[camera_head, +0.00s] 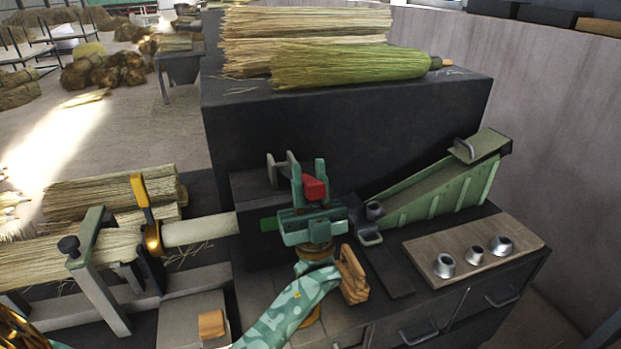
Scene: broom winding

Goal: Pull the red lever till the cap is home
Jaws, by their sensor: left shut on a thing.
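The red lever (315,188) shows as a red grip in the middle of the bench. My left gripper (309,186) is shut on it, with one teal finger on each side. The gripper body hides the lower part of the lever. A dark metal cap (375,209) sits at the low end of the green sloping chute (438,192), just right of the gripper. Three metal caps (475,251) stand on a wooden board at the right. Whether any cap is home cannot be seen. My right gripper is not in view.
A pale round handle (202,229) runs from a bundle of straw (100,245) at left, through a clamp with a yellow lever (140,190). A dark block (340,125) carrying straw brooms stands behind the gripper. A tan piece (353,275) is beside my wrist.

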